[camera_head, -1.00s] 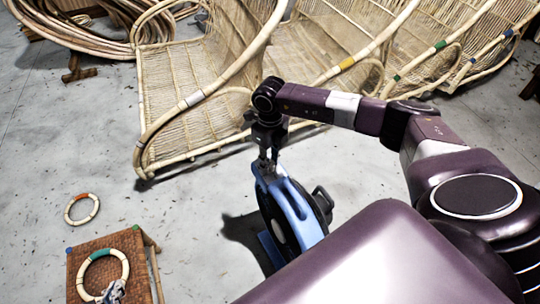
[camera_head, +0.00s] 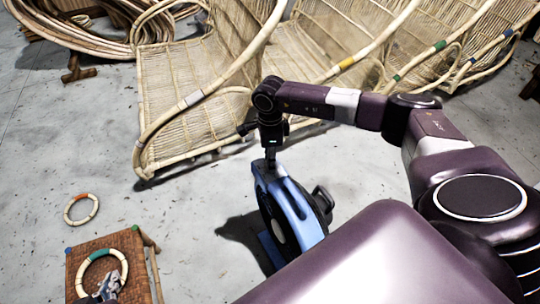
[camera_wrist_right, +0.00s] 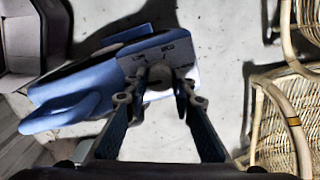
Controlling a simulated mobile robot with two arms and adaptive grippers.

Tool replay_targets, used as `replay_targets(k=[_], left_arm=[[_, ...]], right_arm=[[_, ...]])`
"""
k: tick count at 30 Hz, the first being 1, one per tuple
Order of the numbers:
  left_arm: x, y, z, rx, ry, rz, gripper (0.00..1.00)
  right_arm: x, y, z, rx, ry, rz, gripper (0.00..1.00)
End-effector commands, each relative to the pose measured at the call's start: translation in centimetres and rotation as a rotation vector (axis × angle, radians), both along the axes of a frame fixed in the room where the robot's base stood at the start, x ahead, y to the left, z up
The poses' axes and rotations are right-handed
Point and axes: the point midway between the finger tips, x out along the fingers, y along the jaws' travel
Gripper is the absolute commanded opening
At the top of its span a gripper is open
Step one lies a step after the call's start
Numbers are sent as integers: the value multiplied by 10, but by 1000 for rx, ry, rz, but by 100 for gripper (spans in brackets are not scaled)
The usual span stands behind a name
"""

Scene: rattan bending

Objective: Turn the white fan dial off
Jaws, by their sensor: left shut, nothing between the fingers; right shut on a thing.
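The blue fan (camera_head: 290,205) stands on the floor, with a dark round grille and black rear handle in the head view. In the right wrist view, its blue body (camera_wrist_right: 75,100) has a pale panel with LOW and MED marks. The round dial (camera_wrist_right: 159,73) looks greyish and is partly covered by the fingertips. My right gripper (camera_wrist_right: 161,86) is shut on the dial from above; in the head view the gripper (camera_head: 271,158) hides the dial. My left gripper (camera_head: 108,288) is shut and empty at the bottom left, by the ring on the stool.
A woven stool (camera_head: 90,255) bears a rattan ring (camera_head: 97,257) with a green band. Another ring (camera_head: 81,209) lies on the floor. Large rattan frames (camera_head: 200,95) stand behind the fan. Grey floor left of the fan is clear.

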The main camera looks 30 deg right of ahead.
Motion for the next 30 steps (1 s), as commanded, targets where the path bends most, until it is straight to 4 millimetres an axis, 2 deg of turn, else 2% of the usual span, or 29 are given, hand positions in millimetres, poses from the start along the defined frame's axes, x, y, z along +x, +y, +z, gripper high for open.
replay_targets(k=[8,23,24,28,30], left_arm=[[8,-2,6,-6,-33,-3,0],[5,-3,4,-6,-26,-3,0],[5,-3,4,-7,-25,-4,0],[4,-3,3,-7,-22,-3,0],[3,-3,2,-7,-21,-3,0]], right_arm=[[1,-1,0,-1,-2,90,0],[1,-1,1,-1,-2,108,0],[1,-1,1,-1,-2,108,26],[1,-1,0,-1,-2,108,40],[0,-1,0,0,-1,107,41]])
